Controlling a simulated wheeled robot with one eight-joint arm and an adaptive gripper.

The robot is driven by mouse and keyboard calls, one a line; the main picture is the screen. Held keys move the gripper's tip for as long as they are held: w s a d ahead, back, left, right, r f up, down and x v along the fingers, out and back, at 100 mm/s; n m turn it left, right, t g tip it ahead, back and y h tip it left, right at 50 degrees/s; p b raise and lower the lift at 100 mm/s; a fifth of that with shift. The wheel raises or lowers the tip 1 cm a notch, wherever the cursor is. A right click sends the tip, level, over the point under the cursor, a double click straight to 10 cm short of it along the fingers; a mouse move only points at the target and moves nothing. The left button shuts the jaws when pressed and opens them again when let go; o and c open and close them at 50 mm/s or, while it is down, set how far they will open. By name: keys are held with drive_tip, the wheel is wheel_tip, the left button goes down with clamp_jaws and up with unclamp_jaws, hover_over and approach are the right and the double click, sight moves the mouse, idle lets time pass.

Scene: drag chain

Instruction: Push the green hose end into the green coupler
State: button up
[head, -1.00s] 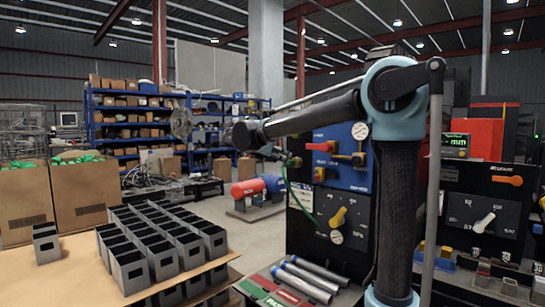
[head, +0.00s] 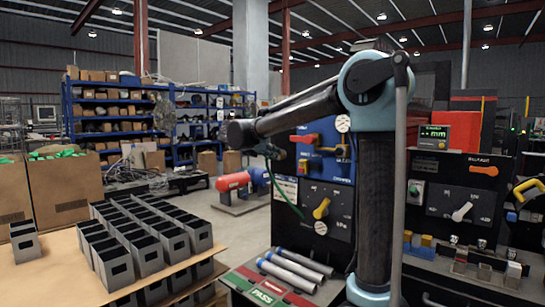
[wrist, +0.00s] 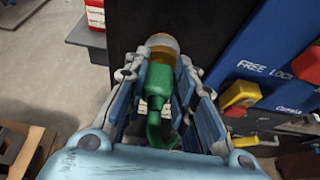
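In the wrist view my gripper (wrist: 160,85) has its two fingers on either side of a green hose end (wrist: 157,85), which appears pinched between them. A brass-yellow ring with a pale tip (wrist: 162,45) lies just beyond the green part. I cannot tell whether it belongs to the hose end or the coupler. The green hose (wrist: 157,130) bends back towards the palm. In the head view my gripper (head: 271,152) is partly hidden behind my arm, in front of the blue panel, and the green hose (head: 287,197) hangs from it. I cannot identify the green coupler clearly.
The blue panel (head: 330,165) has red and yellow handles and a gauge; it shows close on the right in the wrist view (wrist: 235,50). Grey bins (head: 150,240) fill a table at left. Silver tubes (head: 290,270) lie in front. A red tank (head: 232,181) stands behind.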

clamp_jaws()
drive_tip(key=shift+o, duration=1.2)
unclamp_jaws()
clamp_jaws()
drive_tip(key=shift+s+a, duration=0.2)
drive_tip(key=shift+s+a, duration=0.15)
drive_tip(key=shift+s, duration=0.05)
drive_tip(key=shift+s+a, duration=0.8)
drive_tip(key=shift+s, duration=0.25)
drive_tip(key=s+a, duration=0.1)
drive_tip(key=s, duration=0.1)
drive_tip(key=s+a, duration=0.1)
drive_tip(key=a, duration=0.1)
drive_tip(key=shift+s, duration=0.35)
